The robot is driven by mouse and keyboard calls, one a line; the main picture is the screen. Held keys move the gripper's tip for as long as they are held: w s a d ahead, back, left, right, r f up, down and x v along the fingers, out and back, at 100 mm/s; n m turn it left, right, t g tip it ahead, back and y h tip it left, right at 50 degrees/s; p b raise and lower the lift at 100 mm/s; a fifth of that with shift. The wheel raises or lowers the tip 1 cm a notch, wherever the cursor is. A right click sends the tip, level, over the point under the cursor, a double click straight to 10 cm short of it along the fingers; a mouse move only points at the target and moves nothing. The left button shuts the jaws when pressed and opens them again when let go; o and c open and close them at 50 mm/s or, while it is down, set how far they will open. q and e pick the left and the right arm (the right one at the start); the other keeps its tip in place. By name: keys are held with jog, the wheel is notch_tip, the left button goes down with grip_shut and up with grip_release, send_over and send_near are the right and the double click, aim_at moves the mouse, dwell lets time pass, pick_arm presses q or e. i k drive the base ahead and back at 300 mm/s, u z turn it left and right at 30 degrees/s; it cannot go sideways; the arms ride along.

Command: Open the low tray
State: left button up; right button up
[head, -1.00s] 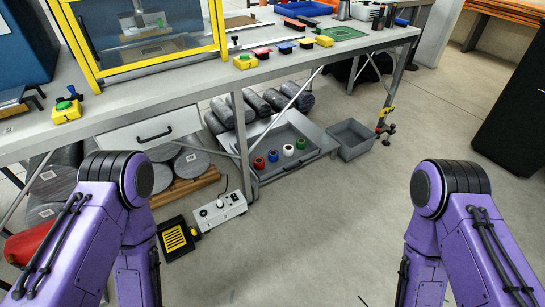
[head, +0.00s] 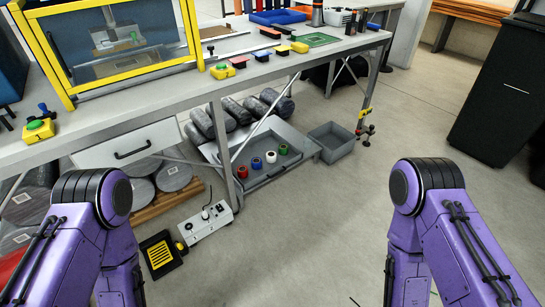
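The low tray (head: 254,181) is a grey, shallow tray near the floor under the workbench. Its front faces me and has a dark handle (head: 277,176). Several small coloured rolls, red, blue, white and green, stand inside near the front. The inside of the tray is visible from above; I cannot tell how far it is pulled out. A bench leg crosses in front of its left part. My two purple arms come in from the lower left and lower right, well short of the tray. Neither gripper shows.
A grey bin (head: 331,142) stands right of the tray. A white power box (head: 207,222) and a black-yellow pedal (head: 159,254) lie on the floor at front left. A white bench drawer (head: 127,146) is above left. The floor at centre right is clear.

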aim_at(258, 145)
jog(key=z, duration=0.1)
jog(key=i, duration=1.15)
jog(key=z, duration=0.7)
jog(key=i, duration=0.5)
jog(key=z, duration=0.3)
